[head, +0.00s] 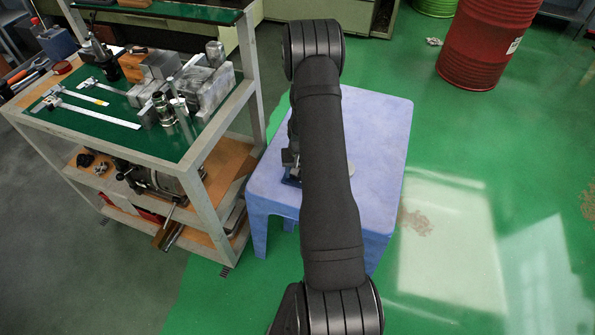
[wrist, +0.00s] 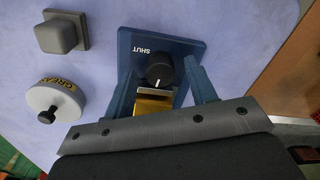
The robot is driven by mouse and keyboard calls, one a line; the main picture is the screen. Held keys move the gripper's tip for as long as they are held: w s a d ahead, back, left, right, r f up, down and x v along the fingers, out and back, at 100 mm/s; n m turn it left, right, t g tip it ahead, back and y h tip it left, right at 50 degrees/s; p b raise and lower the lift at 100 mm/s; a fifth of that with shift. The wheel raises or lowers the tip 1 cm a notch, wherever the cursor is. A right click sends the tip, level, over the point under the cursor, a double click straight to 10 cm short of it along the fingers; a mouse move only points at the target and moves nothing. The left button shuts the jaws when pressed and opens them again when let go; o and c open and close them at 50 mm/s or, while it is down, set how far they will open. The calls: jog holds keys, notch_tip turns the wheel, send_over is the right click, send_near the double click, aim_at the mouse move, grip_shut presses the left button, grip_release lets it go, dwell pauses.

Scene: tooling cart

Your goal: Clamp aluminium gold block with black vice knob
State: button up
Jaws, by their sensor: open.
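In the wrist view, the black vice knob (wrist: 160,71) stands on a dark blue plate (wrist: 190,45) marked SHUT, with a white line on the knob. The gold block (wrist: 153,104) is just below the knob in the picture, partly hidden by my gripper's body. Whether the block is clamped is unclear. My gripper (wrist: 162,66) is open, with one blue finger on each side of the knob and gold block. I cannot tell whether the fingers touch the knob. In the head view my arm hides the gripper and most of the vice area.
A grey square block (wrist: 62,34) and a round white GREASE tin (wrist: 52,104) with a black knob stand left of the plate. The pale blue table (head: 378,130) has bare surface at right. The tooling cart (head: 190,165) stands close on its left.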

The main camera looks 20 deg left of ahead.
jog(key=c, duration=1)
jog(key=shift+o, duration=0.2)
jog(key=shift+m, duration=0.3)
jog(key=m, duration=0.5)
jog(key=shift+s, duration=0.1)
jog(key=m, duration=0.6)
jog(key=shift+m, duration=0.3)
